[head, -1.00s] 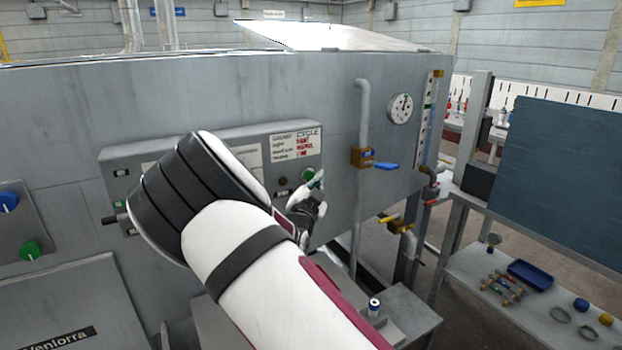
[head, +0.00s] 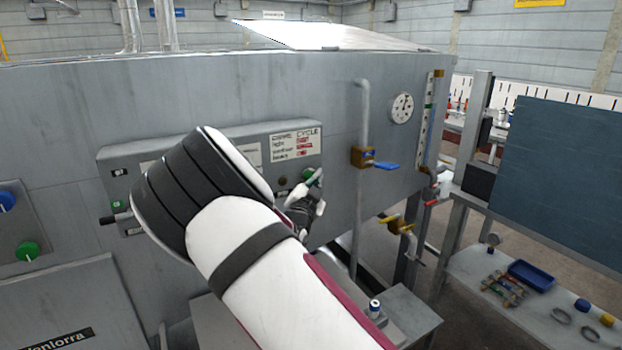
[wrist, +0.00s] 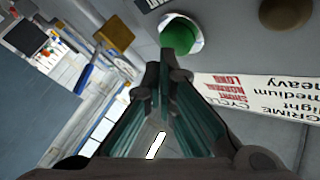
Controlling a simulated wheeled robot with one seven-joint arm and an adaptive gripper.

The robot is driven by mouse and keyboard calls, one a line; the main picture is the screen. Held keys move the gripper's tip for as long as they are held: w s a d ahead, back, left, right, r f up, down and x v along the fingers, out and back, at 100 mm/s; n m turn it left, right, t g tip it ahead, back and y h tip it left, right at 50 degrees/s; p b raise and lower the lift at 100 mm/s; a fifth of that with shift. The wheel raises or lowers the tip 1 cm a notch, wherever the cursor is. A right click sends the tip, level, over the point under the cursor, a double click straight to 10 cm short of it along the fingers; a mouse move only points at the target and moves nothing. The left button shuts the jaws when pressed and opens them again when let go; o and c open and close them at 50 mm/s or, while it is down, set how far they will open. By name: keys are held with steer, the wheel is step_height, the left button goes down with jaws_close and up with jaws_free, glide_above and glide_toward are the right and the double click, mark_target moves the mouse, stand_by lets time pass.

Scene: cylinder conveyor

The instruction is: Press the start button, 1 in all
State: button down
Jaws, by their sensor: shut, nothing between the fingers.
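A green button (head: 309,175) sits on the grey control panel, below the right side of the cycle label; I cannot read whether it is marked start. In the wrist view the green button (wrist: 180,34) stands in a pale round collar just beyond my fingertips. My gripper (head: 317,188) is in front of the panel, beside this button and partly over it in the head view. Its fingers (wrist: 163,78) are shut and empty. Whether the tips touch the button I cannot tell. My forearm hides part of the panel.
A dark round brownish knob (wrist: 285,13) is next to the button. A pipe with a blue-handled valve (head: 386,166) runs right of the panel. Another green button (head: 28,251) and a blue knob (head: 8,201) are at far left. A workbench (head: 470,275) stands at right.

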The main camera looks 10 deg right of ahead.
steer(key=shift+w+a+b, duration=0.15)
steer(key=shift+w+b, duration=0.15)
steer(key=shift+w, duration=0.15)
stand_by(0.4)
stand_by(0.3)
steer(key=shift+s+d+p, duration=0.3)
steer(key=shift+s+p, duration=0.4)
steer(key=shift+s, duration=0.2)
steer(key=s+p, duration=0.1)
steer(key=s+d+p, duration=0.1)
steer(key=s, duration=0.1)
steer(key=s+p, duration=0.1)
steer(key=shift+s+d, duration=0.25)
steer(key=shift+s, duration=0.1)
stand_by(0.4)
